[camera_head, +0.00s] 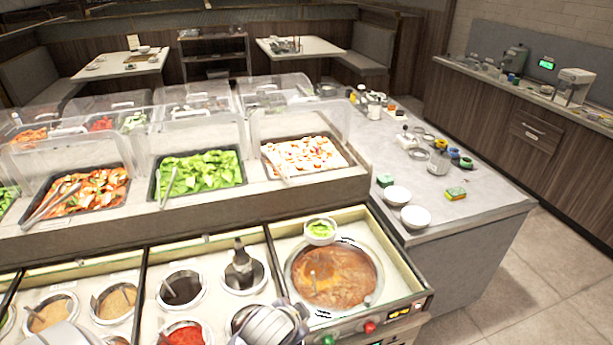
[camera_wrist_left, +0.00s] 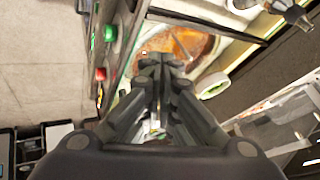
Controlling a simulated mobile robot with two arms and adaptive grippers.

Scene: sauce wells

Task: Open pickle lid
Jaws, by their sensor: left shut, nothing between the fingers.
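My left gripper (camera_wrist_left: 158,62) is shut and empty in the left wrist view. Its dark fingertips overlap the near edge of the soup pot (camera_wrist_left: 190,42) in that picture; I cannot tell how high they are. The pot also shows in the head view (camera_head: 352,285), uncovered, with brown-orange contents. A small white bowl (camera_head: 320,232) with green bits sits at its back rim. I cannot make out for sure which thing is the pickle lid. A grey ribbed part (camera_head: 272,328) at the bottom of the head view covers part of a well. My right gripper cannot be made out.
Wells of black sauce (camera_head: 182,289) and red sauce (camera_head: 184,334) are left of the pot. Trays under clear shields stand behind. A green button (camera_wrist_left: 110,33) and a red button (camera_wrist_left: 100,74) are on the front panel. The side counter (camera_head: 450,210) holds two white bowls.

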